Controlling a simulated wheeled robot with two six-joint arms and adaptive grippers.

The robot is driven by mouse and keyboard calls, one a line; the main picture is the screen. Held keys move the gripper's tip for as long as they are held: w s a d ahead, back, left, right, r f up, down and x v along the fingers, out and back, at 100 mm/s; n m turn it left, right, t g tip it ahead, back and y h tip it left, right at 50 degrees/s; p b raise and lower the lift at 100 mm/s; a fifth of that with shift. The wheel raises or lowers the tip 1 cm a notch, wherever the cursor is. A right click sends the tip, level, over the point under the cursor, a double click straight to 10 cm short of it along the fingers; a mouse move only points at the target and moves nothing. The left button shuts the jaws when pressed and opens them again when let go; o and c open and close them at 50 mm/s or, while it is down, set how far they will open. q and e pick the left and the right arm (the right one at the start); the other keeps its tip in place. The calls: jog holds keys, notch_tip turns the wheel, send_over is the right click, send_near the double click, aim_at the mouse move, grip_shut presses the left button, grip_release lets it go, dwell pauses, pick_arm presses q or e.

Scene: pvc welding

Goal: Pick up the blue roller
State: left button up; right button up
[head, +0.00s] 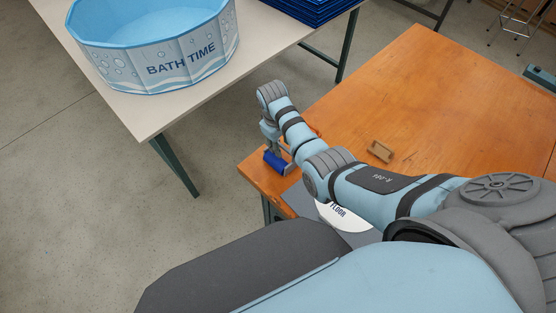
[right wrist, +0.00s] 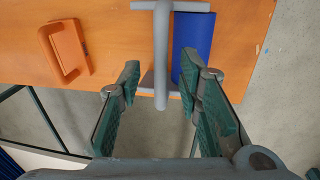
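The blue roller (head: 276,162) lies near the left corner of the orange wooden table, below my right wrist in the head view. In the right wrist view, its blue part (right wrist: 192,38) shows behind the right-hand finger. A grey T-shaped bar (right wrist: 162,60), seemingly its handle, runs between the fingers. My right gripper (right wrist: 161,75) is open, with a finger on each side of the bar and visible gaps. In the head view, the right gripper (head: 271,135) is small and partly hidden by the wrist. My left gripper is not in view.
The wooden table (head: 420,95) is mostly clear, with a small wooden block (head: 380,151) on it. An orange frame-like object (right wrist: 65,52) lies left of the fingers in the wrist view. A "BATH TIME" tub (head: 170,62) stands on the pale table (head: 215,95).

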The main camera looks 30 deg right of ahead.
jog(key=shift+w+d+f, duration=0.1)
jog(key=shift+w+f, duration=0.05)
jog(key=shift+f, duration=0.65)
jog(key=shift+s+r, duration=0.15)
jog(key=shift+s, duration=0.1)
jog(key=shift+s+r, duration=0.1)
jog(key=shift+c, duration=0.9)
jog(key=c, duration=0.3)
grip_shut()
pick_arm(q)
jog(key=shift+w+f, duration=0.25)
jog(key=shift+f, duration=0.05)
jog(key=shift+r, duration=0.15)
pick_arm(e)
jog(key=shift+r, duration=0.1)
